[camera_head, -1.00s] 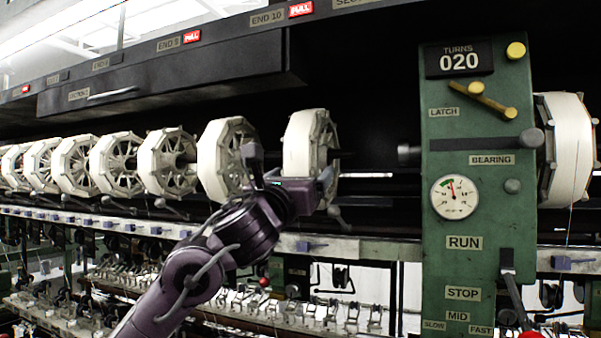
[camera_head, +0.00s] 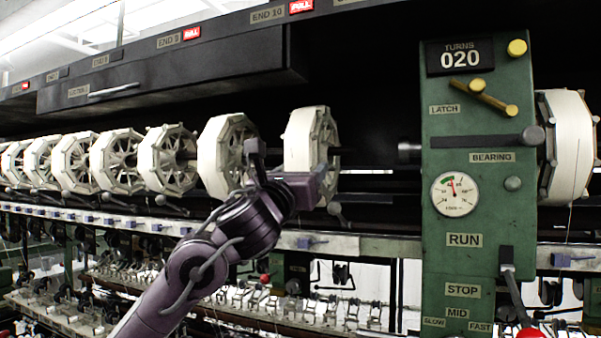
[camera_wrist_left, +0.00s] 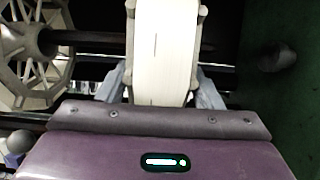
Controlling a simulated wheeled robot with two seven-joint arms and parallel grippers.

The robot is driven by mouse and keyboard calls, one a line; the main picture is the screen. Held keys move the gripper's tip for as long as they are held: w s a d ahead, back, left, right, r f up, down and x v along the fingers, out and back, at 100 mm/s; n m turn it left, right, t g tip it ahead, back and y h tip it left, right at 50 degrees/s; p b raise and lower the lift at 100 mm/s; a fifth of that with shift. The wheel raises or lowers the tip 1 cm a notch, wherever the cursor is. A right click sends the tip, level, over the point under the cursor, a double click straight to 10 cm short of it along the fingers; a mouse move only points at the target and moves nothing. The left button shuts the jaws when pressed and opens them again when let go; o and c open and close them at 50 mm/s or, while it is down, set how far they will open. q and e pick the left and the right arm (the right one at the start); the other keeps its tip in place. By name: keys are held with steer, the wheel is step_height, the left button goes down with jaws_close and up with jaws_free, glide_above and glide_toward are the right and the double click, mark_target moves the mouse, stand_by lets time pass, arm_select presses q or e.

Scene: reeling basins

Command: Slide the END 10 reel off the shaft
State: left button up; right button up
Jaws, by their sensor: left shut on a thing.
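In the left wrist view the reel (camera_wrist_left: 163,50) stands upright between the two fingers. The dark shaft (camera_wrist_left: 90,38) runs in from the left to the reel, and a short end shows on its right. The reel's hub is mostly hidden. My right gripper is not in view.
The neighbouring reel (camera_head: 222,160) stands left of the held one, with a gap between. The green bearing post (camera_head: 480,220), with latch and gauge, stands to the right. A dark gap lies between the reel and the post. A black box (camera_head: 170,80) overhangs the reels.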

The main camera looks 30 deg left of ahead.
arm_select(q)
steer(key=shift+r+p, duration=0.3)
steer(key=shift+r, duration=0.15)
stand_by(0.3)
steer(key=shift+d, duration=0.6)
steer(key=d+b, duration=0.3)
steer(key=d, duration=0.8)
steer(key=shift+w+d, duration=0.35)
steer(key=shift+d, duration=0.05)
